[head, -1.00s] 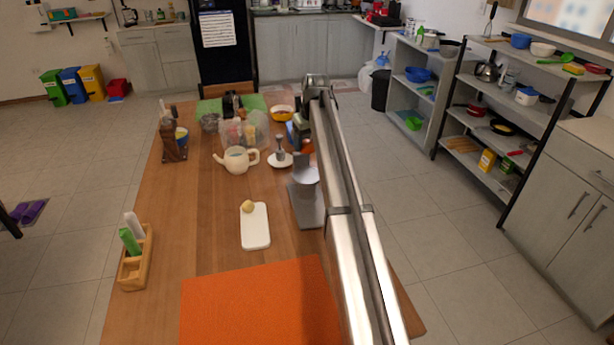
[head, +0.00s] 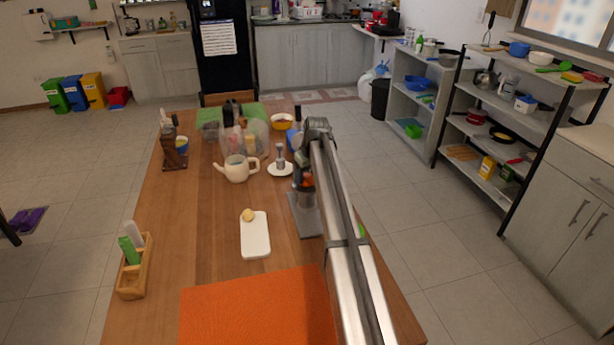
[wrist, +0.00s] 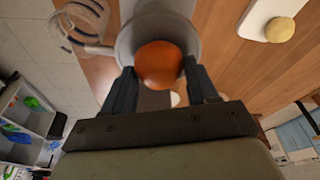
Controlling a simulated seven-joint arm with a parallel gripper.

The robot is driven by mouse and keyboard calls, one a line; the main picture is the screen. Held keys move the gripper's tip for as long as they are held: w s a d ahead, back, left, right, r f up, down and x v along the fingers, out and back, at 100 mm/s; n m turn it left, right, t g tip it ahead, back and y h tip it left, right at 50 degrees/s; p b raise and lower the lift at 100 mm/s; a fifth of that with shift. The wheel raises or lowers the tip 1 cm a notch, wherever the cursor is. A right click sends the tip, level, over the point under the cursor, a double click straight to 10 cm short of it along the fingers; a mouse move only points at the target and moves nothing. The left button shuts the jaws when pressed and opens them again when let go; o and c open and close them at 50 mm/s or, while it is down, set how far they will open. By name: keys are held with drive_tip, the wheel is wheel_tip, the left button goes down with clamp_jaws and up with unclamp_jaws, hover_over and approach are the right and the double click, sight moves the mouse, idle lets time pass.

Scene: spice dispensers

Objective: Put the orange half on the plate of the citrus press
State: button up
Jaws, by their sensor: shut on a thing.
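The orange half (wrist: 158,65) sits between the two fingers of my gripper (wrist: 159,72), which is shut on it. In the head view the orange half (head: 307,183) shows as a small orange patch beside my arm. The grey citrus press (head: 305,218) stands on the table, partly hidden by my arm. In the wrist view its round grey plate (wrist: 126,42) lies behind the orange half, which overlaps it. I cannot tell whether the orange half touches the plate. My gripper in the head view is mostly hidden behind my arm.
A white board (head: 255,240) with a yellow lemon-like piece (head: 248,215) lies left of the press. An orange mat (head: 250,310) covers the near table. The table's left middle is clear.

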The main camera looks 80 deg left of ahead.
sight(312, 189)
drive_tip(key=shift+f, duration=0.25)
drive_tip(key=o, duration=0.8)
drive_tip(key=v, duration=1.2)
drive_tip(key=shift+r, duration=0.1)
